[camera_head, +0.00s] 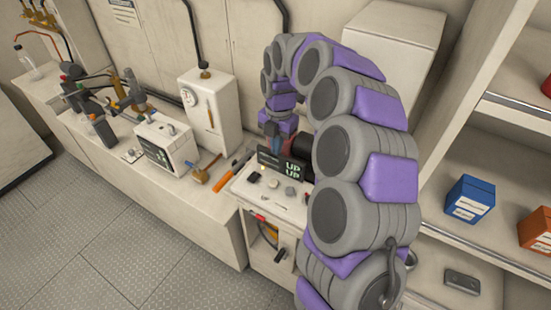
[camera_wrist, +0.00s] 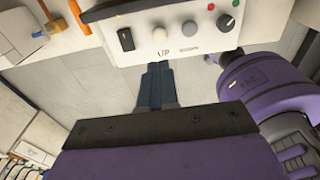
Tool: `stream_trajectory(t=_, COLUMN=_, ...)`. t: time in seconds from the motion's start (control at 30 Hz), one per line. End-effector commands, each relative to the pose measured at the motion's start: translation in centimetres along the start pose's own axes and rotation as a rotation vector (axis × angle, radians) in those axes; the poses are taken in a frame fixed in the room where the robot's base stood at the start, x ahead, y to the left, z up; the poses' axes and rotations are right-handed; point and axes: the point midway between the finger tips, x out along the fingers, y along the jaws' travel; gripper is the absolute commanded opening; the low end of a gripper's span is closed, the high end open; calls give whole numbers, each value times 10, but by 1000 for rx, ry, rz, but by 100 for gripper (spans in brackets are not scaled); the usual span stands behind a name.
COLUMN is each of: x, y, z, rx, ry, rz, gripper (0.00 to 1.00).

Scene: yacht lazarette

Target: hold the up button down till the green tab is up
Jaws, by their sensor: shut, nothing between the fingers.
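The control panel (camera_wrist: 255,38) fills the top of the wrist view. A pale round button (camera_wrist: 162,34) sits on it just above the printed label "UP" (camera_wrist: 162,53). My gripper (camera_wrist: 157,66) is shut and empty, its dark fingers together. The fingertips lie just below the label in the picture, apart from the button; their height over the panel is hard to tell. In the head view a dark display (camera_head: 283,165) with pale green "UP" lettering stands at the back of the panel. I cannot make out a green tab in either view.
Beside the button are a black rocker switch (camera_wrist: 126,38), a grey round button (camera_wrist: 190,28) and a black knob (camera_wrist: 225,22). Shelves with a blue box (camera_head: 469,199) are at right.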

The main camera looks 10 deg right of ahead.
Motion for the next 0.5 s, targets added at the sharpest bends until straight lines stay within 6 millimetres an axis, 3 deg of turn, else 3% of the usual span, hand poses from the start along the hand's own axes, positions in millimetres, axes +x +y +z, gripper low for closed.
stream_trajectory(t=0.2, x=-22, y=1, z=1, rx=2, ry=-4, rz=4, gripper=0)
stream_trajectory(t=0.5, x=-25, y=0, z=1, rx=1, ry=-3, rz=3, gripper=0)
